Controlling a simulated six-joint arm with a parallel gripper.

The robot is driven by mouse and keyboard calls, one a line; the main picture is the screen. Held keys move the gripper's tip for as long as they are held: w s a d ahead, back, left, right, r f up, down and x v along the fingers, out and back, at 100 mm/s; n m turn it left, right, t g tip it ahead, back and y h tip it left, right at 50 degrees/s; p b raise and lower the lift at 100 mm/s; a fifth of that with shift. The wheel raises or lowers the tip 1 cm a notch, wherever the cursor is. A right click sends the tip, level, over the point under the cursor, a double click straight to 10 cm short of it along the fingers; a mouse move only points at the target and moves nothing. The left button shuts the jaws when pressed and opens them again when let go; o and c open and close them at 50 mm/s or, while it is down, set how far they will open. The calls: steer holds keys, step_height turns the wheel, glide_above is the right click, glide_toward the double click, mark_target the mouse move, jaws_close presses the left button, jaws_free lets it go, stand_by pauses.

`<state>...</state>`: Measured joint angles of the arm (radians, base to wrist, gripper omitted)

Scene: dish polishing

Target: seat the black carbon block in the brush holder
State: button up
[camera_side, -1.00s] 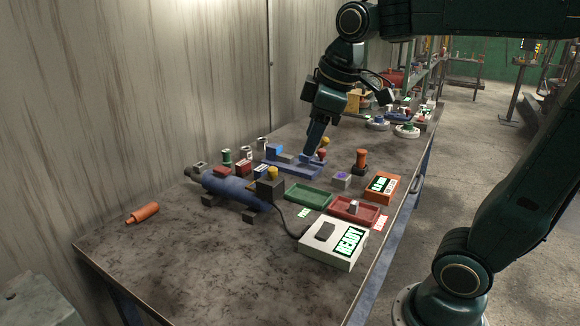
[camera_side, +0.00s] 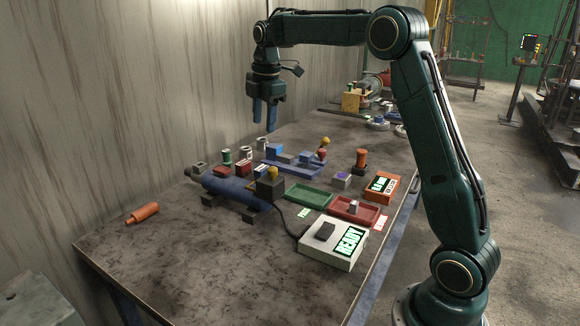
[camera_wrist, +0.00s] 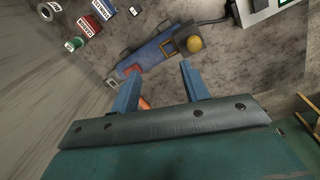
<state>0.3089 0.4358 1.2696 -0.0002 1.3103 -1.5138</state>
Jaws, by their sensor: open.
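My gripper (camera_side: 264,121) is open and empty, high above the back left part of the bench. In the wrist view its two blue fingers (camera_wrist: 158,76) are apart with nothing between them. Below lies a blue motor-like body (camera_side: 232,188), also in the wrist view (camera_wrist: 150,54), with a dark box (camera_side: 269,189) bearing a yellow knob (camera_side: 272,172) at its right end. I cannot pick out the black carbon block with certainty.
A blue tray (camera_side: 300,168) with small parts, a green tray (camera_side: 308,196), a red tray (camera_side: 354,209), an orange box (camera_side: 383,187) and a white READY box (camera_side: 333,243) crowd the bench. An orange tool (camera_side: 143,213) lies left. The front is clear.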

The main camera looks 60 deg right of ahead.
steer(key=w+d+f+n+g, duration=0.1)
steer(key=w+d+f+n, duration=0.45)
steer(key=d+f, duration=0.4)
steer(key=shift+m, duration=0.35)
steer(key=shift+w+a+f, duration=0.15)
steer(key=shift+a+f, duration=0.05)
steer(key=shift+f, duration=2)
steer(key=shift+w+a+f, duration=0.1)
steer(key=shift+a+f, duration=0.05)
steer(key=shift+f, duration=2)
steer(key=shift+f, duration=0.1)
steer(key=shift+s+f, duration=0.1)
steer(key=shift+f, duration=2.4)
steer(key=shift+c, duration=0.3)
jaws_close()
